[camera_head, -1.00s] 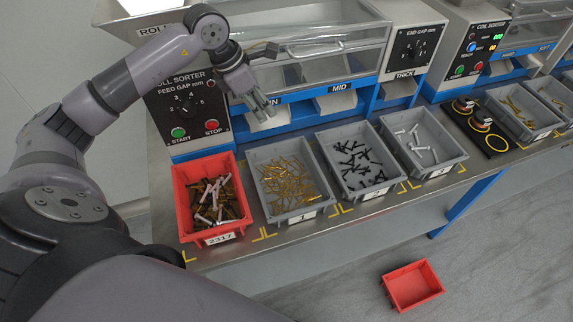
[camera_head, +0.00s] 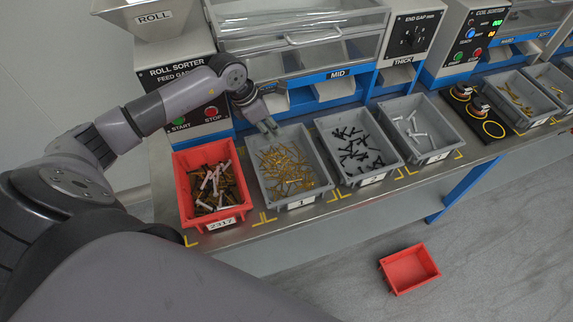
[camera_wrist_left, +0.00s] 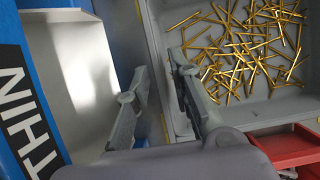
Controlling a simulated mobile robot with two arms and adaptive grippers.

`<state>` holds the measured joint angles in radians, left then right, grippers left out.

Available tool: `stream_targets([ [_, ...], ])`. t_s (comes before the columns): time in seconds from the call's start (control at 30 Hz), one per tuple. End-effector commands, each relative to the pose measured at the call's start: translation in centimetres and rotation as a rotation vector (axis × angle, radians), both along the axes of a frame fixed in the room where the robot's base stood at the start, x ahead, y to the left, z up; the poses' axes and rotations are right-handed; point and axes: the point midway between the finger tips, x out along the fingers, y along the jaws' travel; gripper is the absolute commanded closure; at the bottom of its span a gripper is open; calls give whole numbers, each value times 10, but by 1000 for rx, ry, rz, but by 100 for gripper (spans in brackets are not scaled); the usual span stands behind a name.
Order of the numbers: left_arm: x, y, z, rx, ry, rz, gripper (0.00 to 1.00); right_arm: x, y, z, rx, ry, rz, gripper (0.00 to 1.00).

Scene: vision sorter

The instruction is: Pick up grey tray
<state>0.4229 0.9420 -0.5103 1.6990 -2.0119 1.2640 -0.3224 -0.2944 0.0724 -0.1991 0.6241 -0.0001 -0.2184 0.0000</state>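A grey tray (camera_head: 297,206) labelled 1, full of thin brass-coloured pins, stands on the bench. More grey trays stand to its right: one labelled 2 (camera_head: 373,180) with black pieces, and one with pale pieces (camera_head: 437,157). My left gripper (camera_head: 269,127) is at the back edge of tray 1. In the left wrist view, the left gripper (camera_wrist_left: 160,68) has its two fingers apart, with the wall of the grey tray (camera_wrist_left: 154,28) showing between them. I cannot tell whether they touch it. My right gripper is not in view.
A red tray (camera_head: 181,190) labelled 2317 with mixed pieces stands close to the left of tray 1. The sorter's chute (camera_head: 275,101) is just behind the gripper. An empty red tray (camera_head: 408,270) lies on the floor.

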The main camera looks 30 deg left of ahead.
Motion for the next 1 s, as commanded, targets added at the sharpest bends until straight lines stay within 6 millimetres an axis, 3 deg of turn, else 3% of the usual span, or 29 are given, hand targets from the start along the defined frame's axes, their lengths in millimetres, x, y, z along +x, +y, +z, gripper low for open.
stream_targets([
  [0.17, 6, -5, -17, -2, 0, 1, 79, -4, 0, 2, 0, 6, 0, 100],
  [0.4, 6, -5, -20, 0, 0, 0, 79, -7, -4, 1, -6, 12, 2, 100],
  [0.73, 6, -5, -19, 0, 0, 0, 100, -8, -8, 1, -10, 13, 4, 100],
  [1.0, 6, -5, -19, 1, -1, 0, 100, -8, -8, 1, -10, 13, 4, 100],
])
